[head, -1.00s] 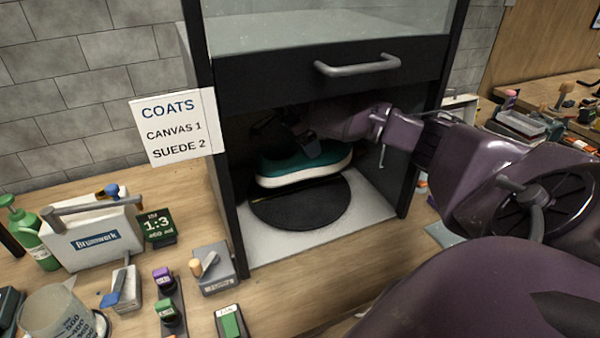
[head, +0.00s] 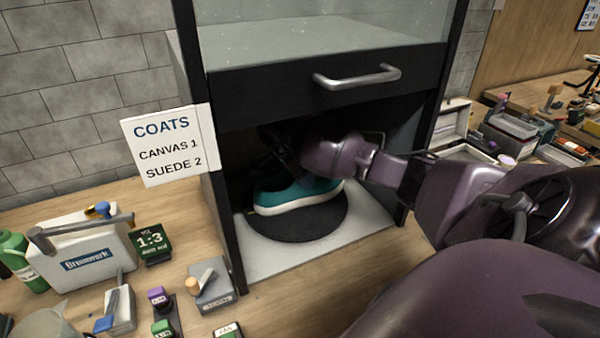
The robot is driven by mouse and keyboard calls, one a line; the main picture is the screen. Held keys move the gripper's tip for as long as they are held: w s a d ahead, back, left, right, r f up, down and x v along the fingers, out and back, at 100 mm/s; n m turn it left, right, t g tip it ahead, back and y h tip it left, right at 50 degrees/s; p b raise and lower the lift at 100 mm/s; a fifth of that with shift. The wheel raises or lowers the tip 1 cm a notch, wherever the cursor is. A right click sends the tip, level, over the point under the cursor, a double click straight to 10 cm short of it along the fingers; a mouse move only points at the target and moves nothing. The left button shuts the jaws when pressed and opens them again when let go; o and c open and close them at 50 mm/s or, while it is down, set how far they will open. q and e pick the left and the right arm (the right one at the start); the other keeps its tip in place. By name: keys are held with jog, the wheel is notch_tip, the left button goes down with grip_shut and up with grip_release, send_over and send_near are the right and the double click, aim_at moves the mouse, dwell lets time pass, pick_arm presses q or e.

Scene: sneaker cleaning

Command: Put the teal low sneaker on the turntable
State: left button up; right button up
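The teal low sneaker (head: 296,196), with a white sole, sits on the round black turntable (head: 300,228) inside the dark cabinet. Its toe points left and it looks level. My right arm reaches into the cabinet opening from the right. My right gripper (head: 280,158) is in dark shadow just above the sneaker's upper. Its fingers are too dark to tell whether they are open or still touching the shoe. The upper back part of the sneaker is hidden by my gripper and wrist. My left gripper is not in view.
The cabinet's raised front with a grey handle (head: 357,77) hangs over my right arm, and black posts stand on both sides. A paper sign (head: 167,146) is at the left post. Bottles, small blocks and a white case (head: 85,250) crowd the bench at left.

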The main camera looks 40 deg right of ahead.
jog(key=shift+f, duration=0.1)
jog(key=o, duration=1.6)
jog(key=v, duration=1.2)
jog(key=shift+p, duration=0.4)
